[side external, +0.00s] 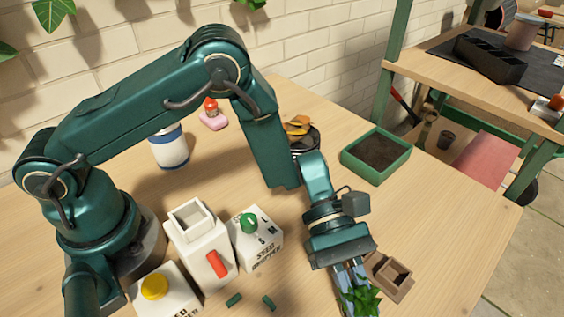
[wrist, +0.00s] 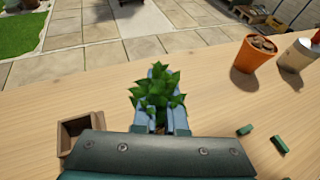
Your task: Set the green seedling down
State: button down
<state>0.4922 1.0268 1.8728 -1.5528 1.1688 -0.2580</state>
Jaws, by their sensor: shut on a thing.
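The green seedling (side external: 364,300) is a leafy clump held between the pale blue fingers of my gripper (side external: 354,282), low over the front part of the wooden table. In the wrist view the seedling (wrist: 157,92) sits between the fingers of my gripper (wrist: 160,100), which are shut on it. Its lower part is hidden by the gripper, so I cannot tell whether it touches the table. A small brown square pot (side external: 391,278) stands just right of my gripper; the same pot (wrist: 75,135) shows at left in the wrist view.
A green tray of soil (side external: 408,156) stands further back. White dispensers (side external: 253,240) stand left of the gripper, with small green pieces (side external: 269,302) before them. The wrist view shows an orange pot (wrist: 250,55) near the table edge. Table around the seedling is mostly clear.

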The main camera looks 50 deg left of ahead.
jog(key=c, duration=1)
grip_release()
jog(key=shift+f, duration=0.1)
jog(key=shift+o, duration=0.2)
